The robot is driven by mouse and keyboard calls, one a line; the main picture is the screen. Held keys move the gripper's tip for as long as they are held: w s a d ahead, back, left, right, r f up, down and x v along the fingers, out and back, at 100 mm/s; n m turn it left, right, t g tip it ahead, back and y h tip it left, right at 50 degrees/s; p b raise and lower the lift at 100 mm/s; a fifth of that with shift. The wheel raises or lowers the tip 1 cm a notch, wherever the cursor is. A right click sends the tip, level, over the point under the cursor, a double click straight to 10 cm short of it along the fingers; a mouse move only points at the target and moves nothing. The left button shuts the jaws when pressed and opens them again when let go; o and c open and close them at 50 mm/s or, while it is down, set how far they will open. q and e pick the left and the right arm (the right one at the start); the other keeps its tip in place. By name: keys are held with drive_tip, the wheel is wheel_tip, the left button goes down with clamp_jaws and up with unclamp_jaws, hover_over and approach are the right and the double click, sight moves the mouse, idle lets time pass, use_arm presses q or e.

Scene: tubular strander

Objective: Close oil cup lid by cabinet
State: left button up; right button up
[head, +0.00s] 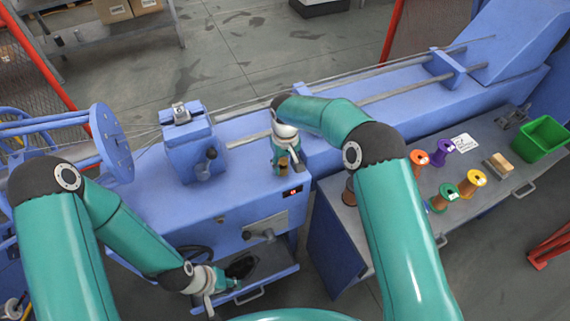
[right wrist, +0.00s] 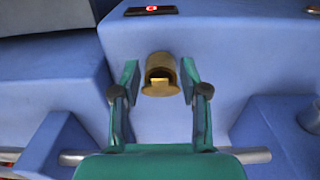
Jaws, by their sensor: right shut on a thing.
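The brass oil cup (right wrist: 160,82) stands on the blue cabinet top in the right wrist view, with its dark mouth showing. In the head view my right gripper (head: 287,163) points down at the cabinet, and the cup is hidden there. My left gripper (head: 228,274) is low in front of the cabinet; its fingers are unclear.
A blue block with a knob (head: 203,165) stands left of my right gripper. The red display (head: 292,192) is on the cabinet close by. A grey bench on the right holds colored spools (head: 441,150) and a green bin (head: 543,141).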

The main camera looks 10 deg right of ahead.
sight(284, 173)
drive_tip(key=shift+s+d+f+t+y+b, duration=0.15)
drive_tip(key=shift+f+t+y+b, duration=0.5)
drive_tip(key=shift+b, duration=2.6)
drive_tip(key=shift+s+a+f+t+h+b, duration=0.1)
drive_tip(key=shift+f+t+b, duration=0.65)
drive_tip(key=shift+b, duration=2.5)
drive_tip(key=shift+s+d+f+t+y+b, duration=0.25)
drive_tip(key=shift+t+b, duration=0.95)
drive_tip(key=shift+b, duration=2.05)
drive_tip(key=shift+w+a+r+b, duration=0.1)
drive_tip(key=shift+a+r+b, duration=0.1)
drive_tip(key=shift+b, duration=0.4)
drive_tip(key=o, duration=1.2)
drive_tip(key=shift+r, duration=0.1)
drive_tip(key=v, duration=1.1)
drive_tip(key=shift+s+d+r, duration=0.15)
drive_tip(key=shift+s+r, duration=0.1)
drive_tip(key=shift+s, duration=0.1)
